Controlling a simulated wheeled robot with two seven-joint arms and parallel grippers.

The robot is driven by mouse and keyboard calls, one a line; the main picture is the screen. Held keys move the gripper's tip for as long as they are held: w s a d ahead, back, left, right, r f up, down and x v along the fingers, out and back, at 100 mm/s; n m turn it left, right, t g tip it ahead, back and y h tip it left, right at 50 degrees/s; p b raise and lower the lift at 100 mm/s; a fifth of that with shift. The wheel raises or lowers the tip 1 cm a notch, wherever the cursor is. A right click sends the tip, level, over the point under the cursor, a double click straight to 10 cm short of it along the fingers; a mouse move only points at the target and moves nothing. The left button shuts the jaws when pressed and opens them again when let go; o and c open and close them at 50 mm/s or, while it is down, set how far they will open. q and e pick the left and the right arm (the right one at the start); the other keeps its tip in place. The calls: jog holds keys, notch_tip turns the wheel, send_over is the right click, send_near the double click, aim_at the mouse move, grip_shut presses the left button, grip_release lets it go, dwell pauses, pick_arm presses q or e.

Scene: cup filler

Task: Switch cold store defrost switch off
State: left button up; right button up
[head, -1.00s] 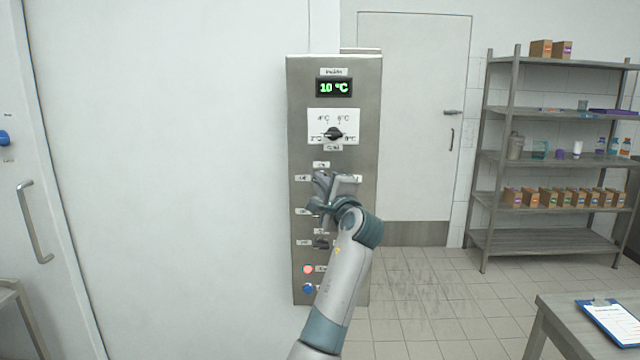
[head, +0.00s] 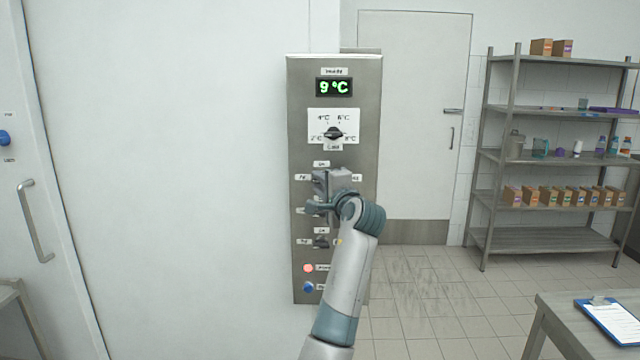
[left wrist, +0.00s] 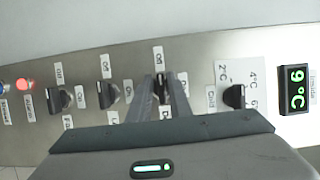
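The steel control panel (head: 365,120) is on the cold store wall. My left gripper (head: 322,188) is at its upper rotary switch, taken as the defrost switch (left wrist: 160,88). In the left wrist view, my left gripper (left wrist: 160,84) has its two fingers close together, with the dark knob filling the gap between their tips. An "Off" label and an "On" label stand beside this knob. The knob's pointing direction is hidden. My right gripper is not in view.
The temperature dial (head: 334,133) and a green 9 °C display (head: 334,87) are above. Two similar switches (left wrist: 108,93) (left wrist: 57,99), a lit red lamp (head: 308,268) and a blue button (head: 308,287) are below. A shelf rack (head: 500,110) and table (head: 545,318) stand right.

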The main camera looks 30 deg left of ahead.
pick_arm(q)
jog(key=shift+o, duration=0.5)
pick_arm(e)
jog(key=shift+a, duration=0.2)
pick_arm(q)
jog(key=shift+s+d, duration=0.1)
